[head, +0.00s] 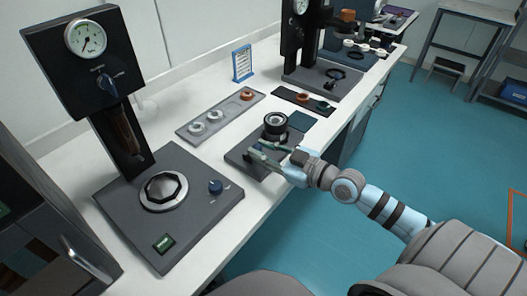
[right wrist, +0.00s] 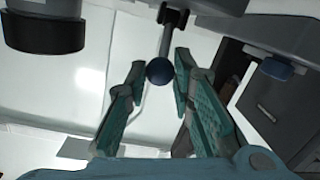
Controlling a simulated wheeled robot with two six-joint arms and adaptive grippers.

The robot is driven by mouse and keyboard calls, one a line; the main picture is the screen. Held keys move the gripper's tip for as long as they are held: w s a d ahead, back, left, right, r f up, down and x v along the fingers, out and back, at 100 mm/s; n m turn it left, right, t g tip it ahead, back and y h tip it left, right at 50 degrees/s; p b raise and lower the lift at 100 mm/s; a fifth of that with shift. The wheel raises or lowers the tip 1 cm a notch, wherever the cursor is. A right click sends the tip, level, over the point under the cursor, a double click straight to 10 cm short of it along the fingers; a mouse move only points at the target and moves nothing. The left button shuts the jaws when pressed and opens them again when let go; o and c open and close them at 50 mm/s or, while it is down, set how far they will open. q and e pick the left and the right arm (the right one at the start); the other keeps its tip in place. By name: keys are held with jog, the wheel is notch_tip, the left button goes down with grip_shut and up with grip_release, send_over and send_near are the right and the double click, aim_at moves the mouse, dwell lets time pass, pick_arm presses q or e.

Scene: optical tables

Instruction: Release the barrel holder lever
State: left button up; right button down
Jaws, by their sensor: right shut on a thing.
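The barrel holder (head: 275,122) is a dark round cylinder with a light ring, standing on a flat dark base (head: 238,158) on the white bench. In the right wrist view, its lever (right wrist: 166,40) is a grey rod ending in a dark blue ball knob (right wrist: 159,71). My right gripper (head: 257,150) reaches in from the right, low beside the holder. Its green fingers (right wrist: 157,78) are closed on the ball knob, one on each side. In the head view the fingers largely hide the lever. My left gripper is not in view.
A station with a gauge (head: 86,38) and a dark baseplate (head: 205,197) stands to the left. A grey tray (head: 220,118) with several round parts lies behind. A blue-framed card (head: 242,63) stands near the wall.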

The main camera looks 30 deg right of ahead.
jog(key=c, duration=1.4)
grip_release()
notch_tip(320, 180, up, 10)
